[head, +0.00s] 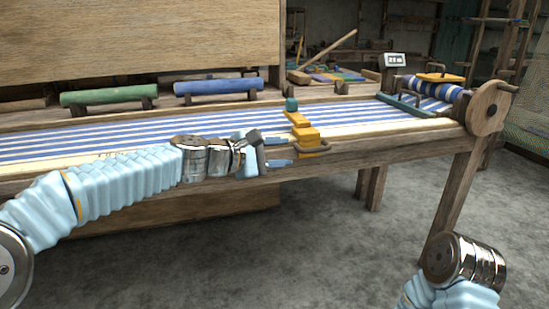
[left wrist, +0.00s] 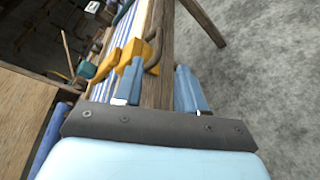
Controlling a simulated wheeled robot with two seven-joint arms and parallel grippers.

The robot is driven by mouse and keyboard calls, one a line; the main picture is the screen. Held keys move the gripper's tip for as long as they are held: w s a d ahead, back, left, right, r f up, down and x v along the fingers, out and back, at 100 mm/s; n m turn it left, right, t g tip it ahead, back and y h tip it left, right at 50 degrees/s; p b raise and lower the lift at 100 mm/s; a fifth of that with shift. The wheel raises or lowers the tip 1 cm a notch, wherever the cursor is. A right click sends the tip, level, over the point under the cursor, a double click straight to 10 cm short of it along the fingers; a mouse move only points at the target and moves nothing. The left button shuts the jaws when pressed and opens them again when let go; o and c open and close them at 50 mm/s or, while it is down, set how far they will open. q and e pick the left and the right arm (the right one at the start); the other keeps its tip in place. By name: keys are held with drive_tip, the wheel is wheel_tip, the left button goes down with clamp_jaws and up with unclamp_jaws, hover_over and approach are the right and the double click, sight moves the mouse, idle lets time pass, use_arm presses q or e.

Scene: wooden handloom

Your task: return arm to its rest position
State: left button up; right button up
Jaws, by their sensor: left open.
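My left arm reaches in from the left in the head view. My left gripper (head: 283,153) is at the loom's front beam, with its blue fingers apart and pointing right. Its fingers also show in the left wrist view (left wrist: 155,88), apart, with nothing clearly held between them. A yellow clamp-like block (head: 304,133) with a dark handle and a green knob sits on the loom edge, just beyond the fingertips. The yellow block also shows in the left wrist view (left wrist: 135,55). Part of my right arm shows at the lower right of the head view; its fingers are not visible.
The wooden loom (head: 370,147) carries blue-and-white striped cloth (head: 240,125). A green roll (head: 108,94) and a blue roll (head: 218,86) lie behind it. A round wooden wheel (head: 488,108) is at the right end, near a small display (head: 395,60). Grey floor in front is clear.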

use_arm(q)
drive_tip(key=shift+v, duration=0.75)
use_arm(e)
drive_tip(key=shift+f, duration=0.1)
use_arm(q)
drive_tip(key=s+a+f+m+g+y, duration=0.2)
drive_tip(key=a+f+y, duration=0.1)
drive_tip(key=f, duration=1.4)
drive_tip(key=s+a+f+m+g+y, duration=0.1)
drive_tip(key=a+f+g+y, duration=0.15)
drive_tip(key=f, duration=1.45)
drive_tip(key=s+a+f+m+g+y+p, duration=0.1)
drive_tip(key=s+f+m, duration=0.3)
drive_tip(key=s+f, duration=0.6)
drive_tip(key=s+a+f+m+g+y+p, duration=0.1)
drive_tip(key=s+a+f+m, duration=0.3)
drive_tip(key=s+f, duration=0.7)
drive_tip(key=s+g+y, duration=0.1)
drive_tip(key=s, duration=0.3)
drive_tip(key=shift+s+a+f+m+g, duration=0.2)
drive_tip(key=shift+s+a+m+g, duration=0.1)
drive_tip(key=shift+s+a+g, duration=0.1)
use_arm(e)
drive_tip(key=shift+s+a+r, duration=0.1)
drive_tip(key=shift+a+r, duration=0.05)
drive_tip(key=shift+r, duration=0.35)
drive_tip(key=shift+a+r, duration=0.15)
drive_tip(key=shift+r, duration=0.35)
